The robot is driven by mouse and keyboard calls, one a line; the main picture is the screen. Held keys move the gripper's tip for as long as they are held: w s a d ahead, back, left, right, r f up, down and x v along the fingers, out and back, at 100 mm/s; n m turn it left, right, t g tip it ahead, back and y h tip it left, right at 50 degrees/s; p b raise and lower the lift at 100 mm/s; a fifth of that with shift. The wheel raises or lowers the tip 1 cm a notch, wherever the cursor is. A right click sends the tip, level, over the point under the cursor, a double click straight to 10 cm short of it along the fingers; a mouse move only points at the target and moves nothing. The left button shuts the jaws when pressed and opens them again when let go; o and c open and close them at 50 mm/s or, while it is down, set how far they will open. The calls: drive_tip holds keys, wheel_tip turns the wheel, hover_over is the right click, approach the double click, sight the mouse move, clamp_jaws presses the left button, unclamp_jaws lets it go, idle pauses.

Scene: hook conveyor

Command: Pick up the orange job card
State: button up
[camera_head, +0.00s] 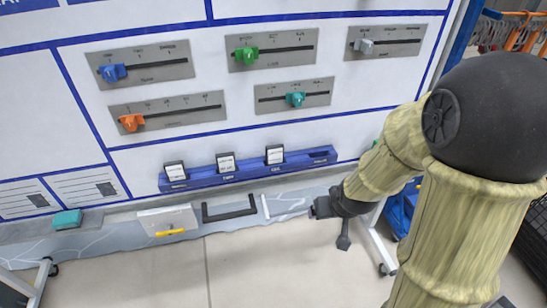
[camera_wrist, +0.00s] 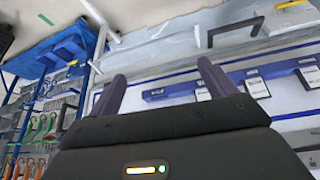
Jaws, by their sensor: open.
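Three white cards with dark edges, a left one (camera_head: 175,171), a middle one (camera_head: 226,164) and a right one (camera_head: 274,155), stand in a blue rack (camera_head: 310,158) at the foot of the white board. None of them shows a clear orange colour. My gripper (camera_head: 314,208) is to the right of and below the rack, apart from it. In the wrist view my gripper (camera_wrist: 160,84) is open with nothing between its fingers. That view is upside down, with cards (camera_wrist: 256,88) and the rack (camera_wrist: 155,94) beyond the right finger.
The board carries slider plates with blue, green, grey, orange (camera_head: 131,121) and teal knobs. A grey ledge below holds a teal block (camera_head: 67,219), a white box with a yellow handle (camera_head: 168,222) and a black bracket (camera_head: 230,210). Blue shelving (camera_wrist: 55,60) stands beside the board.

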drive_tip(key=w+a+f+n+t+y, duration=0.1)
drive_tip(key=w+a+f+t+y, duration=0.3)
drive_tip(key=w+a+t, duration=0.6)
drive_tip(key=shift+w+a+f, duration=0.6)
drive_tip(key=shift+w+f, duration=0.35)
drive_tip(key=shift+w, duration=0.1)
drive_tip(key=shift+w, duration=0.15)
